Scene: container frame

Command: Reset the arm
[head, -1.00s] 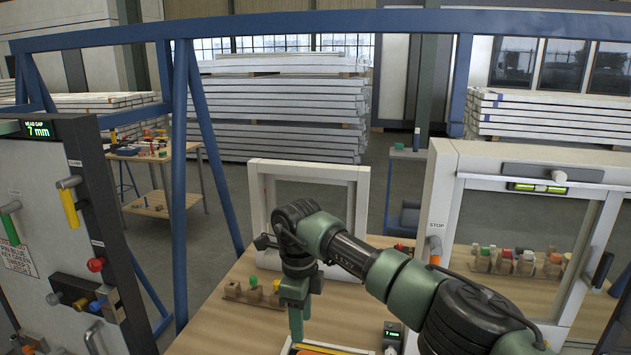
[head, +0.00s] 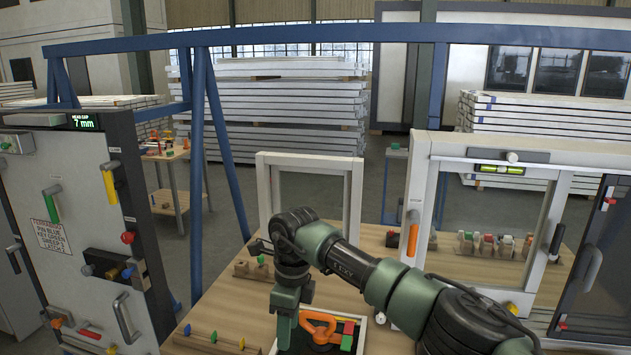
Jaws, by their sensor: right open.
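My right arm comes in from the lower right and bends over the wooden table (head: 225,300). My right gripper (head: 285,335) points down at the front of the table, and its jaws are open. I cannot tell whether the gripper touches the tray. My left gripper is not in view.
A panel with latches and handles (head: 75,215) stands at the left. A white window frame (head: 420,190) stands at the right, with a dark panel (head: 610,270) beyond it. A smaller frame (head: 263,190) stands behind my arm. Small blocks (head: 490,245) line the table behind the window.

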